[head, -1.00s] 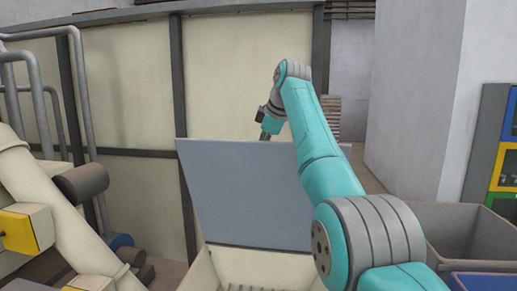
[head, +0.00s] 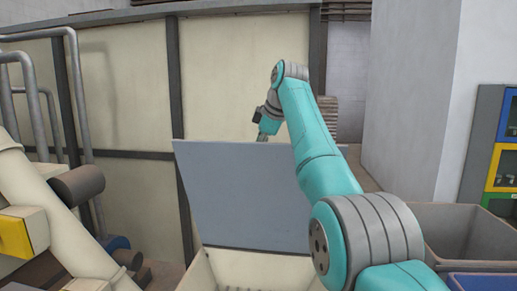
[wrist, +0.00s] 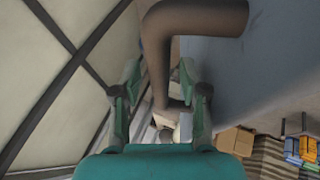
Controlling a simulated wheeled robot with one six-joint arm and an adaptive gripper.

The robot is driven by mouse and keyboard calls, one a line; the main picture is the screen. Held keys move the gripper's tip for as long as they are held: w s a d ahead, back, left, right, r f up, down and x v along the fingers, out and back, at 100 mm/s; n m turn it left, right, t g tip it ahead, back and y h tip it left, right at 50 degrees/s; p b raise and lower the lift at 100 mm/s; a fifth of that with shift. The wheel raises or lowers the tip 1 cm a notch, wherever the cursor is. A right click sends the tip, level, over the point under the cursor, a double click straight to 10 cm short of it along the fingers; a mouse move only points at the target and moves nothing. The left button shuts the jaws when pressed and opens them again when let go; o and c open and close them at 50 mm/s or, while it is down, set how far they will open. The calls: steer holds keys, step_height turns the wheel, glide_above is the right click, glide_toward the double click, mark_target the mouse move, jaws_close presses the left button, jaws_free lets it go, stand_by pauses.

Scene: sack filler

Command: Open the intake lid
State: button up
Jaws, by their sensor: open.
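The intake lid (head: 245,195) is a flat grey-blue panel standing raised and steep above the cream intake box (head: 250,268), whose mouth shows below it. In the wrist view the lid's face (wrist: 270,75) fills the upper right. A dark brown bent handle (wrist: 195,18) is beside that face and runs down between the fingers. My gripper (wrist: 160,72) is open, with one finger on either side of the handle's long part; I cannot tell whether they touch it. In the head view my gripper (head: 263,134) is at the lid's top edge, its fingertips partly hidden behind it.
Cream wall panels with dark posts (head: 120,110) stand behind the lid. A cream sloping pipe (head: 45,215) and a yellow-faced box (head: 18,237) are at the left. A grey open bin (head: 465,235) stands at the right, near a cabinet with coloured bins (head: 503,150).

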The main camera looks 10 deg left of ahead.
steer(key=v, duration=1.1)
steer(key=shift+s+d+r, duration=0.15)
steer(key=shift+r, duration=0.15)
